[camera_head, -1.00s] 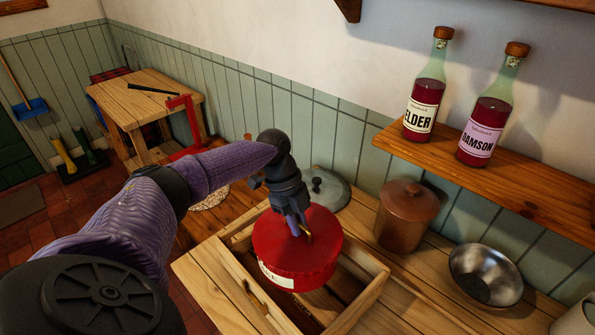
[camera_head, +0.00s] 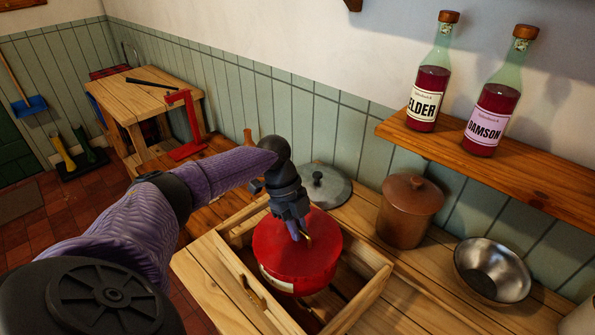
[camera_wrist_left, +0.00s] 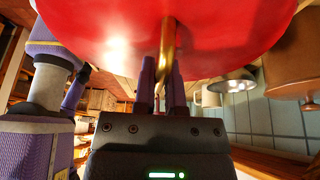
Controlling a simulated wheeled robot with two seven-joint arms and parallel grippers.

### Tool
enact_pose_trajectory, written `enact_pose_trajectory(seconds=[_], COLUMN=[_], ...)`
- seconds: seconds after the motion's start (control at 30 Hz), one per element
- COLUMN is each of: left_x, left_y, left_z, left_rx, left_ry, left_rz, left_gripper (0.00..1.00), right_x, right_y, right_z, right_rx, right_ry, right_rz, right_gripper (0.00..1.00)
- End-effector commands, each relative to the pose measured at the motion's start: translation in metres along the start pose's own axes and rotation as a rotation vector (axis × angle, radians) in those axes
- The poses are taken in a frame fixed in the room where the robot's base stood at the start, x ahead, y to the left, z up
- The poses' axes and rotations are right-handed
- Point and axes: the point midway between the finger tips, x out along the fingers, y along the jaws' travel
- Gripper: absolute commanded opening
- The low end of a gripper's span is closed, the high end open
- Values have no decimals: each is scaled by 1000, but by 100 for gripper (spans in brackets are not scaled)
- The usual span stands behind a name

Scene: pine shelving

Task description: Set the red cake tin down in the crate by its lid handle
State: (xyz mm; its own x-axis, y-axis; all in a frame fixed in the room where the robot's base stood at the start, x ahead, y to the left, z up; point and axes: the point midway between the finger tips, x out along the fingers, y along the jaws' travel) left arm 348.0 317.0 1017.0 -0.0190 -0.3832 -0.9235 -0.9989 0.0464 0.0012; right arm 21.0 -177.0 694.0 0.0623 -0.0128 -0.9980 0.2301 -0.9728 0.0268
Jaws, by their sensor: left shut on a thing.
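The red cake tin (camera_head: 285,262) hangs upright in or just over the opening of the wooden crate (camera_head: 362,300), with a pale label low on its side. My left gripper (camera_head: 301,234) is above the tin and shut on its brass lid handle. In the left wrist view the two fingers (camera_wrist_left: 162,82) sit either side of the brass handle (camera_wrist_left: 167,45), with the red tin (camera_wrist_left: 90,20) filling the top. The tin's underside is hidden, so I cannot tell whether it touches the crate floor. My right gripper is not in view.
A grey lid (camera_head: 325,186) lies behind the crate. A brown lidded pot (camera_head: 407,212) and a metal bowl (camera_head: 491,270) stand to the right. Two bottles (camera_head: 430,85) (camera_head: 492,105) stand on a wall shelf (camera_head: 500,175). The crate has free room around the tin.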

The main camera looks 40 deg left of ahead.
Motion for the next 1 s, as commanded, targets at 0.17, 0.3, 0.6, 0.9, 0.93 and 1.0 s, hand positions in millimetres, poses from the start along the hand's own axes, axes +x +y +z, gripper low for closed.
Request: enact_pose_trajectory(seconds=[0.17,0.3,0.6,0.9,0.93,1.0], left_x=[6,12,23,34,35,37], left_y=[-1,-1,-1,-1,-1,-1], left_z=[3,5,10,14,14,16], left_rx=[1,1,1,2,2,2], left_ry=[2,2,1,1,1,1], left_rz=[-4,-4,-4,-5,-5,-5], left_gripper=[0,0,0,0,0,0], right_x=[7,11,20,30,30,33], right_y=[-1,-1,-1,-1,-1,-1], right_z=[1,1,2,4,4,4], right_rx=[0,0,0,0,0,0], right_ry=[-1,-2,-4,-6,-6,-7], right_rz=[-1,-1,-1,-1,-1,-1], right_gripper=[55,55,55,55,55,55])
